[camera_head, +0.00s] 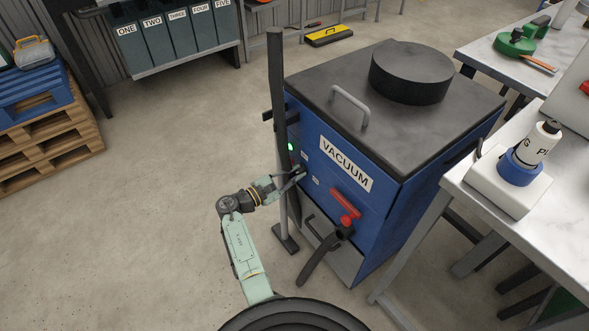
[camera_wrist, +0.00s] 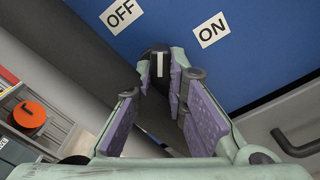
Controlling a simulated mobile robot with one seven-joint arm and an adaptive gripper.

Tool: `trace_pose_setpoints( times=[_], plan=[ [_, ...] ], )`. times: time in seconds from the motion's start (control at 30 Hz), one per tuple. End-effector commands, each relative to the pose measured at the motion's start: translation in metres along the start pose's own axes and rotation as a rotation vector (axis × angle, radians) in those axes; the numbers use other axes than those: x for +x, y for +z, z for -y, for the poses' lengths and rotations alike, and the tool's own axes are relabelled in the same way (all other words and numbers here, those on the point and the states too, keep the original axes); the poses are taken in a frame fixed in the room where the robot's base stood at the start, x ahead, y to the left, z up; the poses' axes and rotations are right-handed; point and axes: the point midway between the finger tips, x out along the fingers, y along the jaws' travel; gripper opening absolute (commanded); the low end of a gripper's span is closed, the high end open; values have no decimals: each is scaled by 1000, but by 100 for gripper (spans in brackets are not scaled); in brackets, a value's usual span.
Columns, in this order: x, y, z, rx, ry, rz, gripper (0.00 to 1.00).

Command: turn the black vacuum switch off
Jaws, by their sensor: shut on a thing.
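The black vacuum switch (camera_wrist: 157,56), with a white line on its face, is on the blue front of the vacuum (camera_head: 345,205). In the wrist view it sits between my fingertips, below the OFF label (camera_wrist: 121,15) at left and the ON label (camera_wrist: 211,30) at right. The white line runs nearly upright in this view, between the two labels. My gripper (camera_head: 299,172), also in the wrist view (camera_wrist: 161,70), is shut on the switch. In the head view my fingers hide the switch. A green light (camera_head: 290,147) glows above the gripper on the panel.
A dark upright post (camera_head: 277,90) stands just left of the panel, close to my gripper. A red handle (camera_head: 345,203) and a black hose (camera_head: 320,258) are lower on the vacuum. A workbench (camera_head: 520,230) stands right.

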Motion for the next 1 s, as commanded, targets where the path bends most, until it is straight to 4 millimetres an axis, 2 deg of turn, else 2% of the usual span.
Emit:
trace_pose_setpoints(
  times=[0.5,1.0],
  plan=[
    [0,2,-1,-448,0,0,0],
    [0,0,0,-631,1,0,0]
  ],
)
